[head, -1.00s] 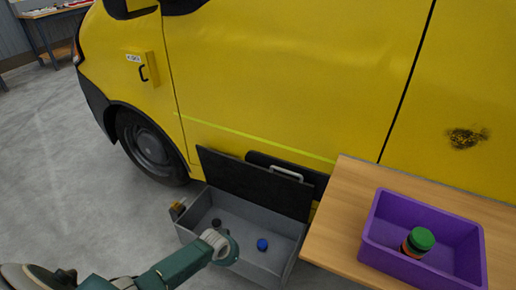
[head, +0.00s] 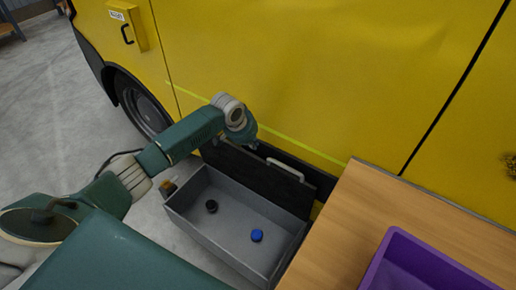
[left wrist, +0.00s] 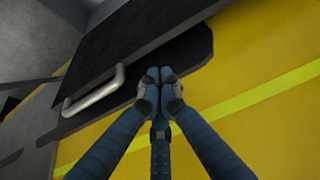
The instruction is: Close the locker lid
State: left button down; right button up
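The locker (head: 190,225) is an open grey box on the floor beside the yellow van. Its dark lid (head: 255,181) stands raised at the back, on the van side, with a pale handle (head: 286,169) near its top edge. In the left wrist view the handle (left wrist: 95,92) is just left of the fingertips. My left gripper (left wrist: 158,75) has its fingers drawn together with nothing seen between them. In the head view, it is near the lid's top edge, left of the handle, mostly hidden by the wrist; contact cannot be told. My right gripper is not in view.
A black round item (head: 211,206) and a blue one (head: 257,235) lie inside the locker. A wooden table (head: 345,240) with a purple bin (head: 400,245) stands close on the right. The van (head: 320,80) closes off the back.

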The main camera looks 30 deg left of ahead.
pick_arm(q)
jog(key=shift+b+x, duration=0.4)
jog(key=shift+x, duration=3)
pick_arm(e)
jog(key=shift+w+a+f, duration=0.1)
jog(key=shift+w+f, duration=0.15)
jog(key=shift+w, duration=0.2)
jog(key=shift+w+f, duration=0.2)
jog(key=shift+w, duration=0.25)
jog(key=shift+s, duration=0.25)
